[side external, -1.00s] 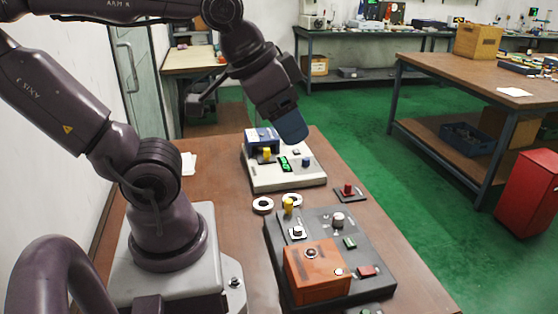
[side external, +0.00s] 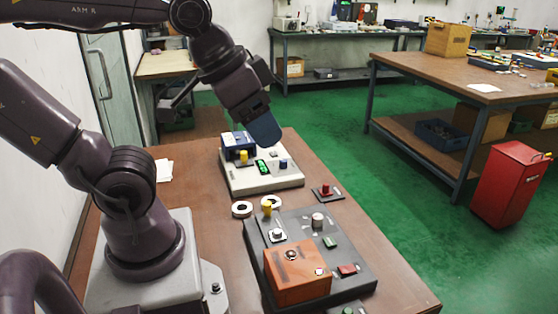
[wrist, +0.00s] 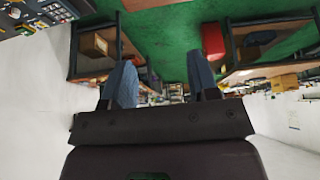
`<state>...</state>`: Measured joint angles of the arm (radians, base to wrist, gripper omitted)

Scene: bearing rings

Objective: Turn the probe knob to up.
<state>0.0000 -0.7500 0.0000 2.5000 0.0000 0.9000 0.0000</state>
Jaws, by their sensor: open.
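My gripper (side external: 265,130) has blue fingers and hangs in the air above the back of the cream instrument box (side external: 262,185). In the wrist view my gripper (wrist: 161,80) shows two blue fingers spread apart with nothing between them. The cream box carries a yellow knob (side external: 243,157), a blue knob (side external: 283,164) and a green-lit display (side external: 263,167). A dark panel (side external: 345,262) nearer the camera carries another yellow knob (side external: 267,207) and a pale round knob (side external: 317,220). I cannot read any label, so I cannot tell which one is the probe knob or its setting.
Two white rings (side external: 242,209) lie between the box and panel. An orange box (side external: 297,275) rises from the panel. A red-knobbed plate (side external: 327,193) sits right. Bare tabletop (side external: 380,262) lies along the right.

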